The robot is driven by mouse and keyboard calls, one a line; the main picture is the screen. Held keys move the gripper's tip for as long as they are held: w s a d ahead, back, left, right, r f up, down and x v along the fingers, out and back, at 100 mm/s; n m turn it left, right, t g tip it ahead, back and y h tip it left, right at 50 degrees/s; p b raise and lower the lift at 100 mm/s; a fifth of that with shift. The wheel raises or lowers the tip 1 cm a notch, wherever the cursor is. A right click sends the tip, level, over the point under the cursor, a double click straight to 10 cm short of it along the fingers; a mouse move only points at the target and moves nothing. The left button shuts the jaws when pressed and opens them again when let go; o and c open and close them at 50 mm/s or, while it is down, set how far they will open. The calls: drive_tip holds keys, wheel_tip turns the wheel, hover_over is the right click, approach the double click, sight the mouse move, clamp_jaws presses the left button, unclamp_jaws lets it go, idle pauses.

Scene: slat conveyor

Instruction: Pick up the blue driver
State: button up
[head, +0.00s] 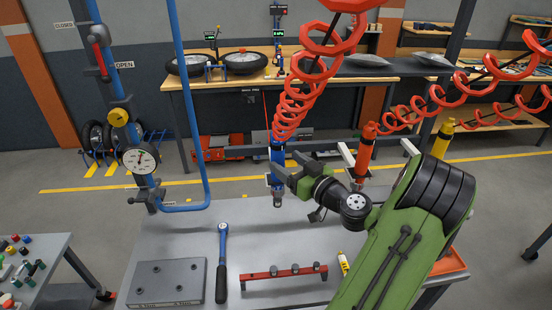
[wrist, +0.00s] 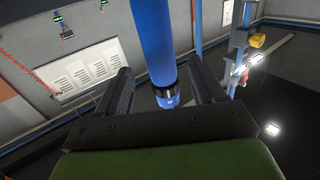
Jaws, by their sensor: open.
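The blue driver (head: 277,160) hangs upright from a red coiled hose above the back edge of the grey table. In the wrist view the blue driver (wrist: 155,45) stands between the two jaws, with its dark lower collar near the middle. My gripper (head: 284,172) reaches in from the right at the driver's height. It is open, with a jaw on each side of the driver in the wrist view (wrist: 160,95). I cannot tell whether either jaw touches it. The jaws cover part of the driver in the head view.
A red driver (head: 366,150) and a yellow driver (head: 442,140) hang to the right on red coils (head: 300,95). A blue pipe frame with a gauge (head: 140,160) stands left. A torque wrench (head: 222,262), a grey block (head: 168,282) and a red rack (head: 284,278) lie on the table (head: 262,232).

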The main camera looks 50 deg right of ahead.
sight(273, 152)
drive_tip(key=shift+w+d+r, duration=0.1)
drive_tip(key=shift+w, duration=0.6)
drive_tip(key=shift+w+r+p, duration=0.1)
drive_tip(key=shift+w+p, duration=0.25)
drive_tip(key=shift+p, duration=0.05)
drive_tip(key=w, duration=0.1)
drive_tip(key=w+p, duration=0.2)
drive_tip(key=w, duration=0.1)
drive_tip(key=shift+w+d+r, duration=0.1)
drive_tip(key=shift+d+r, duration=0.05)
drive_tip(key=shift+d, duration=0.1)
drive_tip(key=shift+w+d, duration=0.1)
drive_tip(key=shift+w, duration=0.15)
drive_tip(key=shift+s, duration=0.15)
drive_tip(key=shift+c, duration=1.4)
clamp_jaws()
